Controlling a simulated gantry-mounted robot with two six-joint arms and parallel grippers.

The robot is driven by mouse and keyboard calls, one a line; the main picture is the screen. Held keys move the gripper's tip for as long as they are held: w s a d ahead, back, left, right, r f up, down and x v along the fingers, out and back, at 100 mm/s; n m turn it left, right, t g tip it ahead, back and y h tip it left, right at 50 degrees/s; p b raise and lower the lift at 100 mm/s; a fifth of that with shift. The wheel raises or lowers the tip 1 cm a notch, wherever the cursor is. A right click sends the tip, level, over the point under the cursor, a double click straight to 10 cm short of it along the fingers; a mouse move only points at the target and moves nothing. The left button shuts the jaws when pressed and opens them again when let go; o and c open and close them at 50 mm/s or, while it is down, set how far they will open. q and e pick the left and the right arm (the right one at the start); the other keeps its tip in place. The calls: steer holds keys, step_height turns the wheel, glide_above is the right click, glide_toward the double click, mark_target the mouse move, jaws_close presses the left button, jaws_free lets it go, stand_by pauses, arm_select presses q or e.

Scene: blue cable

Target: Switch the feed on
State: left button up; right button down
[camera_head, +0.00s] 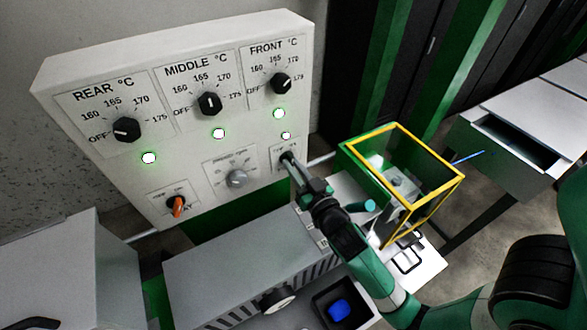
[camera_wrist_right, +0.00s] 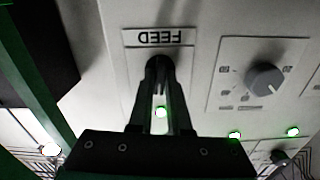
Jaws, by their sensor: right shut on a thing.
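The feed switch (camera_head: 286,156) is a small dark knob at the lower right of the white control panel (camera_head: 60,75). It also shows in the right wrist view as a dark knob (camera_wrist_right: 159,63) below an upside-down FEED label (camera_wrist_right: 158,37). My right gripper (camera_head: 292,164) reaches up to the panel. Its fingers (camera_wrist_right: 160,78) are shut on the switch and hide most of it, so its exact setting cannot be read. My left gripper is not in view.
The panel has three dark temperature knobs, a grey knob (camera_head: 236,178), an orange-handled knob (camera_head: 176,206) and several lit lamps. A yellow-framed clear guard (camera_head: 432,195) stands right of my right gripper. A grey machine housing (camera_head: 235,260) lies below. A blue object (camera_head: 339,309) sits in a dark tray.

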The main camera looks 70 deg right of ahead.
stand_by(0.3)
steer(key=c, duration=0.9)
jaws_free()
steer(key=shift+o, duration=0.2)
steer(key=b+v, duration=0.1)
steer(key=v, duration=1)
steer(key=shift+s+a, duration=0.2)
steer(key=shift+s, duration=0.1)
